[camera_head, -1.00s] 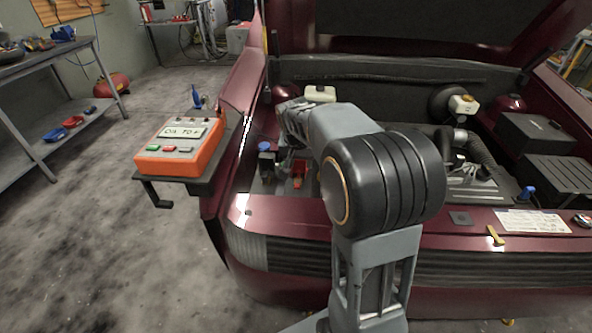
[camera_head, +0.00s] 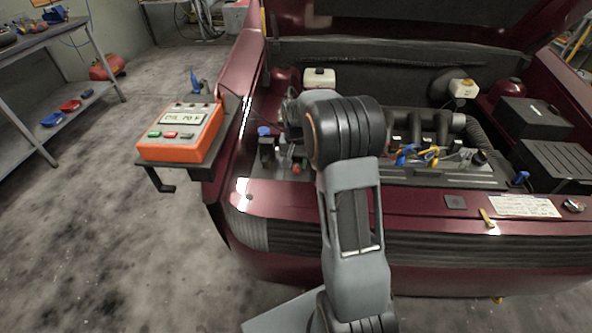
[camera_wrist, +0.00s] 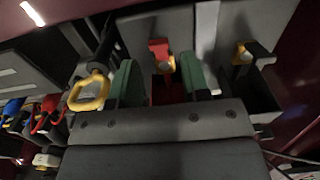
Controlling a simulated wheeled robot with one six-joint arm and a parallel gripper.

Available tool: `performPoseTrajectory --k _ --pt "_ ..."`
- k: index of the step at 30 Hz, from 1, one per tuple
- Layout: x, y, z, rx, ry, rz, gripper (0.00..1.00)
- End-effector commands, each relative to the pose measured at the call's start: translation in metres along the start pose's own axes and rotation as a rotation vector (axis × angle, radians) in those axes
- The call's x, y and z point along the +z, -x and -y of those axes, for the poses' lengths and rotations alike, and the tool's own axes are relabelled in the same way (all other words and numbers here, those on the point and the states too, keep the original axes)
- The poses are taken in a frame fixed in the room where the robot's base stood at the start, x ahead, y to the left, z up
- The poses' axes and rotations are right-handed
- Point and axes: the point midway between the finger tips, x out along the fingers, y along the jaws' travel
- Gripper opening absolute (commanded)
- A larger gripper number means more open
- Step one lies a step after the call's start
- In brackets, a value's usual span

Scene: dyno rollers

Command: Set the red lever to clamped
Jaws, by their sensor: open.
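The red lever (camera_wrist: 158,48) shows in the wrist view, upper middle, with a small yellow piece at its base and a red part below it. My gripper (camera_wrist: 157,68) is open, its two green fingers to the left and right of the lever with visible gaps. I cannot tell whether the fingertips reach as deep as the lever. In the head view a small red spot (camera_head: 296,169) in the left of the engine bay may be the lever or its mount. My arm hides the gripper there. The lever's setting is not readable.
A yellow ring handle (camera_wrist: 90,92) stands close left of my fingers. A black part with a yellow fitting (camera_wrist: 243,54) is to the right. In the head view, an orange display box (camera_head: 182,134) sits on a shelf left of the car, and coloured wires (camera_head: 420,155) lie over the engine.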

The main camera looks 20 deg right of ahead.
Motion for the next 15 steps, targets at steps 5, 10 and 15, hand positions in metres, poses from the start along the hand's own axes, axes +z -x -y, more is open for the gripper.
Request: performPoseTrajectory --k 5,10,15 --pt "0.0 -0.023 0.0 0.001 0.0 0.001 0.43" --pt "0.0 -0.034 0.0 0.0 -0.001 0.0 0.43" --pt "0.0 -0.036 0.0 0.0 -0.001 -0.001 0.43"
